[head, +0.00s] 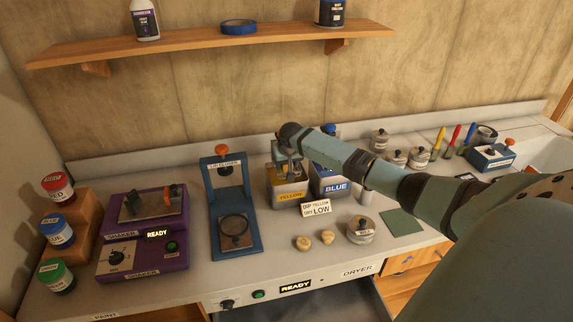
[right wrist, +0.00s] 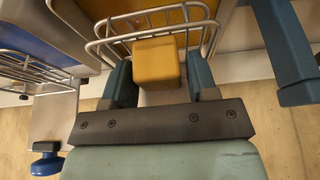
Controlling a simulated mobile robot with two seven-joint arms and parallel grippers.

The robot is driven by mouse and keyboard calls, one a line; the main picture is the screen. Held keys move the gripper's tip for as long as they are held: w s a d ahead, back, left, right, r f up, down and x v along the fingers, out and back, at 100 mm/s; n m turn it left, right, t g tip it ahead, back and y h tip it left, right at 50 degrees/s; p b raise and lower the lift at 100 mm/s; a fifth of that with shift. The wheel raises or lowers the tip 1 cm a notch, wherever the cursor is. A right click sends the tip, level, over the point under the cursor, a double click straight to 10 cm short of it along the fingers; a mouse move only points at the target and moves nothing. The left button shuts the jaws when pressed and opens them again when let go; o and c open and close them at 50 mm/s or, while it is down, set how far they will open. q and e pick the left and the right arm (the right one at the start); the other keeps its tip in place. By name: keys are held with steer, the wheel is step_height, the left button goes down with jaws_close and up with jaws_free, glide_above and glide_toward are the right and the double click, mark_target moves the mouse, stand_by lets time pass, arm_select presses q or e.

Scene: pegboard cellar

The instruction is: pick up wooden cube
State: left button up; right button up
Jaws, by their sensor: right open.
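The wooden cube (right wrist: 157,62) looks yellow in the right wrist view and sits at a wire basket (right wrist: 150,22). My right gripper (right wrist: 160,78) is open, with one blue finger on each side of the cube; I cannot tell whether they touch it. In the head view my right gripper (head: 289,163) points down over the yellow dip tank (head: 290,196), and I cannot make out the cube there. My left gripper is in neither view.
The blue tank (head: 336,186) stands right beside the yellow one. A blue lid closer press (head: 235,249) stands to the left, beyond it a purple shaker (head: 140,258). In front lie two round wooden pieces (head: 303,242), a sign (head: 316,207) and a lidded tin (head: 361,232).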

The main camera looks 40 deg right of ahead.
steer(key=c, duration=0.8)
steer(key=shift+o, duration=0.2)
